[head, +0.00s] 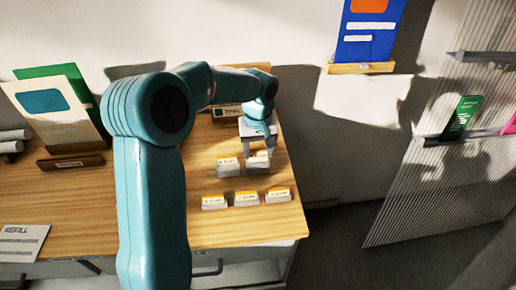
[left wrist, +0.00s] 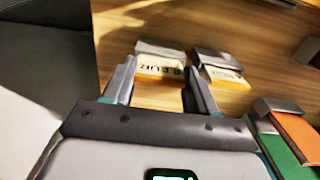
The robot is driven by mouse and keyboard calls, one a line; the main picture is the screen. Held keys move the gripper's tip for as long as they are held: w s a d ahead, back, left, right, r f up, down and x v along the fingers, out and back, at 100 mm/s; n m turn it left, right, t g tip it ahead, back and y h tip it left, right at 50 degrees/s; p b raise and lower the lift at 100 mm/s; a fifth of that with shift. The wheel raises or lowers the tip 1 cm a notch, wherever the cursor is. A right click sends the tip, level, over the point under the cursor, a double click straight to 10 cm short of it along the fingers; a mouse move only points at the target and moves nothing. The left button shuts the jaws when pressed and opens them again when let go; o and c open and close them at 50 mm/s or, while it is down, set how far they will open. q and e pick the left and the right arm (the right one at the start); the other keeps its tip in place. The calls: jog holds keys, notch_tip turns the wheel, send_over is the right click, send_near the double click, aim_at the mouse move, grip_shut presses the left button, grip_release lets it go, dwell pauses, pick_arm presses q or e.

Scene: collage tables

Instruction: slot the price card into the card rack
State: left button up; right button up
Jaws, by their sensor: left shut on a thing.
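My left gripper (head: 259,145) reaches down over the right side of the wooden table. It is shut on a small white price card with an orange edge (head: 260,153), which also shows between the fingers in the left wrist view (left wrist: 160,68). A grey block (head: 257,168) is right under or behind that card; I cannot tell if the card sits in it. A similar card in a grey block (head: 228,167) stands just left, apart from the fingers. Several like it, such as one (head: 246,198), form a row nearer me. Which piece is the card rack is unclear. My right gripper is not in view.
The table (head: 120,215) ends at its right edge close to the gripper. A dark label block (head: 228,112) is partly behind my arm. Framed cards (head: 50,105) stand at the left. A ribbed panel (head: 425,190) with ledges and cards hangs at right, beyond a gap.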

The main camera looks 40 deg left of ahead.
pick_arm(q)
jog(key=shift+f, duration=0.1)
jog(key=shift+f+b, duration=0.5)
jog(key=shift+f, duration=0.05)
jog(key=o, duration=1.3)
jog(key=shift+o, duration=0.2)
jog(key=shift+r, duration=0.2)
